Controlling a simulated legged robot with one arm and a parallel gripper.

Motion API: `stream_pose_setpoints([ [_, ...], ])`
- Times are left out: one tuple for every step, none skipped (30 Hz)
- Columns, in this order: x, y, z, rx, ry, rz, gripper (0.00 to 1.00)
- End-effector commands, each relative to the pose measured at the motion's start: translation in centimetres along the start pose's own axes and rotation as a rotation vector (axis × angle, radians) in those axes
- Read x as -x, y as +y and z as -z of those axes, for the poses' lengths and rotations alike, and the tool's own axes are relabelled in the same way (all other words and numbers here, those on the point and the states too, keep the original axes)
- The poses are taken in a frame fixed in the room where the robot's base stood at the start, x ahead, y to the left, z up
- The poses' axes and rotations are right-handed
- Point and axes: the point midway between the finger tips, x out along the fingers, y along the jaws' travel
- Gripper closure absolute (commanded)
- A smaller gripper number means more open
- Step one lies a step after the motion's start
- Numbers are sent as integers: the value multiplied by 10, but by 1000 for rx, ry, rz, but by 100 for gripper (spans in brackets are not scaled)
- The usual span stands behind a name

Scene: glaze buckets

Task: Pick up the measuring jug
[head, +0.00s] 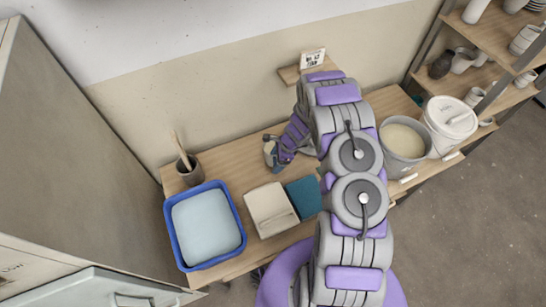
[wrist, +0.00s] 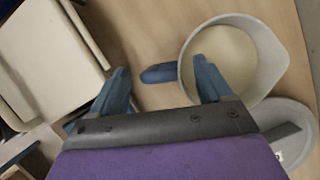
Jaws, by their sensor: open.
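The measuring jug (wrist: 268,65) is a pale round vessel with a spout at its right and a cream inside, in the upper right of the wrist view. Its blue handle (wrist: 158,73) points left. My gripper (wrist: 160,80) is open, and the handle shows between its two blue fingers. The right finger overlaps the jug's near wall in the picture; I cannot tell if it touches. In the head view my gripper (head: 272,155) is low over the bench near the wall, and the jug is mostly hidden or too small to make out.
A blue tub (head: 243,238) and a beige box (head: 270,208) stand on the bench (head: 222,165), with a dark pot (head: 187,170) behind. A grey bucket (head: 403,160) and a white lidded bucket (head: 447,130) stand right. A grey round thing (wrist: 285,155) lies below the jug.

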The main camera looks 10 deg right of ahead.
Motion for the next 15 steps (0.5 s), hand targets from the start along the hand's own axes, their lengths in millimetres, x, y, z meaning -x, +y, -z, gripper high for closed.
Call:
stream_pose_setpoints([
  [-1,0,1,-1,-1,1,21],
  [-1,0,1,-1,-1,1,21],
  [-1,0,1,-1,-1,1,21],
  [-1,0,1,-1,-2,1,21],
  [0,0,1,-2,-2,0,21],
  [0,0,2,-2,-2,0,21],
  [0,0,2,-2,-3,0,22],
  [0,0,2,-2,-3,0,25],
  [0,0,2,-2,-2,0,29],
  [0,0,2,-2,-2,0,32],
  [-1,0,1,-2,-2,0,35],
  [-1,0,1,-2,-1,-1,39],
  [-1,0,1,-2,-1,-1,42],
  [-1,0,1,-2,-1,-1,44],
  [-1,0,1,-2,-1,-1,48],
])
